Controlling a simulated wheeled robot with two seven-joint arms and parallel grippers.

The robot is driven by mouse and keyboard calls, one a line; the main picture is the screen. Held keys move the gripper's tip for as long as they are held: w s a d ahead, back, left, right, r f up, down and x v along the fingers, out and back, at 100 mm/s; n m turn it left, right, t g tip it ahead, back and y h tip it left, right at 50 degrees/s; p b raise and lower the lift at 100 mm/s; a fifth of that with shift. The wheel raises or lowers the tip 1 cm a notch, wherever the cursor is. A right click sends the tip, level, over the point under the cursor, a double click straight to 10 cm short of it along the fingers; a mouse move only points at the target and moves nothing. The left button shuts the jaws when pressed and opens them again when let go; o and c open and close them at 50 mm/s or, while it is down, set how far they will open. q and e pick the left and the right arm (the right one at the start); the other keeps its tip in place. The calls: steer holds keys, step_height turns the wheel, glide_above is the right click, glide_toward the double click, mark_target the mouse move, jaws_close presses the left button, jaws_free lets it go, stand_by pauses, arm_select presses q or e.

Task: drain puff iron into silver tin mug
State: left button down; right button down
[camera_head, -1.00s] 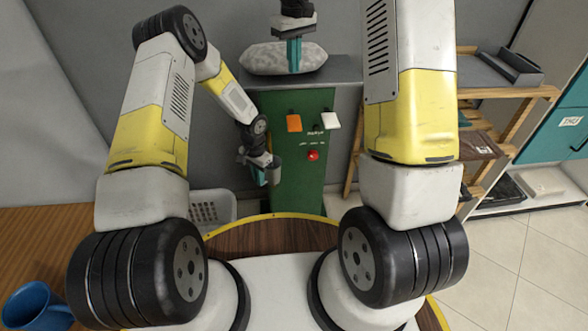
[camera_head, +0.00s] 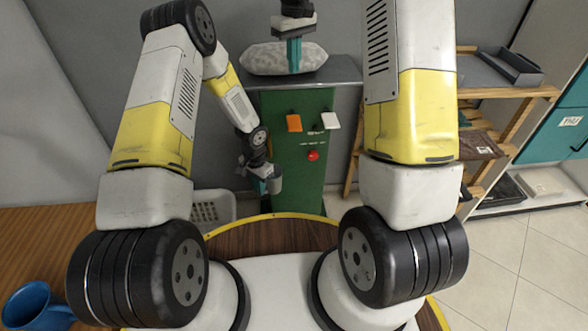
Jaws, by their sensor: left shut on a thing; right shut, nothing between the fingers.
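The puff iron is a green cabinet (camera_head: 296,190) with a grey top and a pale mottled pad (camera_head: 262,58). Its front has an orange lever (camera_head: 294,123), a white lever (camera_head: 330,121) and a red knob (camera_head: 313,155). My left gripper (camera_head: 264,176) is low in front of the cabinet's left side, shut on a small silver-grey thing that looks like the silver tin mug (camera_head: 275,184); the mug is partly hidden. My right gripper (camera_head: 294,55) is shut and empty, pointing down in front of the pad, above the grey top.
A grey basket (camera_head: 212,207) is left of the cabinet. A wooden shelf (camera_head: 510,92) with a dark tray (camera_head: 510,66) stands at right. Tiled floor is open at lower right.

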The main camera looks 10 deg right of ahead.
arm_select(q)
steer(key=s, duration=0.5)
steer(key=shift+s+f, duration=0.3)
steer(key=shift+s, duration=0.1)
stand_by(0.6)
